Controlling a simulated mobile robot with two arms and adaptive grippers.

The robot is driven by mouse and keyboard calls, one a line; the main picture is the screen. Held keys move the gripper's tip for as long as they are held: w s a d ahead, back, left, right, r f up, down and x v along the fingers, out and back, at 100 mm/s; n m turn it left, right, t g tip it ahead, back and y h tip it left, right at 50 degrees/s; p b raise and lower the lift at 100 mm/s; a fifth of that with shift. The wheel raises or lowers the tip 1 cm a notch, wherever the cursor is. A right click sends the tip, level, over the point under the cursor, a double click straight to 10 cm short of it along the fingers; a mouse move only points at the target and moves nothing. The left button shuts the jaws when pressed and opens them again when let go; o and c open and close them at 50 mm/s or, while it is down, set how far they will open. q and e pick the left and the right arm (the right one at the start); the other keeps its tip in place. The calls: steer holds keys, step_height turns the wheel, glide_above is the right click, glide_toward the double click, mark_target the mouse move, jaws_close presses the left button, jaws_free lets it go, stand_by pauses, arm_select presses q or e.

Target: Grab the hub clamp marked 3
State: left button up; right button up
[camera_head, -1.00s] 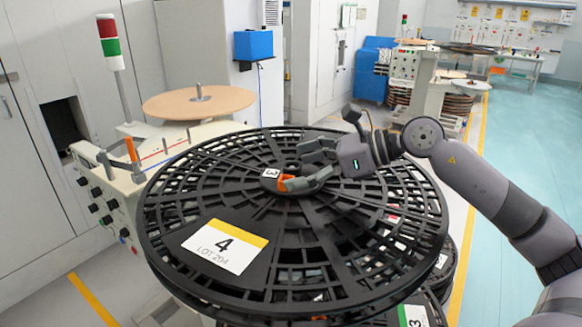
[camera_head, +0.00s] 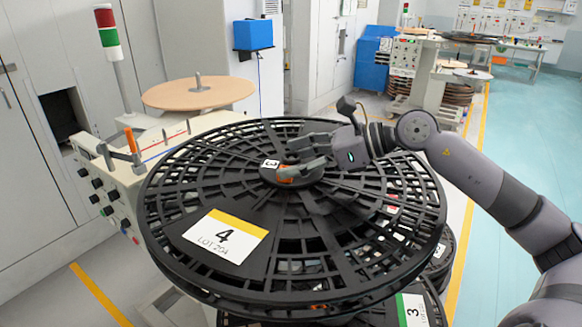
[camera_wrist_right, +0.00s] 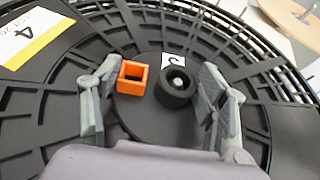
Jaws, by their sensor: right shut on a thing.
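The hub clamp marked 3 sits at the centre of the large black reel. Its white "3" label (camera_head: 271,163) and orange part (camera_head: 286,173) show in the head view. In the right wrist view I see its orange square block (camera_wrist_right: 132,77), a black round knob (camera_wrist_right: 175,86) and part of the label. My right gripper (camera_head: 297,158) is low over the hub, with one finger beside the orange block and the other against the knob. It is shut on the clamp, which is partly hidden by the fingers in the head view. My left gripper is not in view.
The black reel (camera_head: 190,205) carries a "4 LOT 204" label (camera_head: 225,236) and lies over other reels, one labelled 3 (camera_head: 413,311). A machine with a tan disc (camera_head: 199,93) and a signal lamp (camera_head: 108,32) stands behind left. Open floor (camera_head: 520,140) lies to the right.

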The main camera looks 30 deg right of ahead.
steer(key=c, duration=0.5)
steer(key=shift+c, duration=0.3)
steer(key=shift+r, duration=0.1)
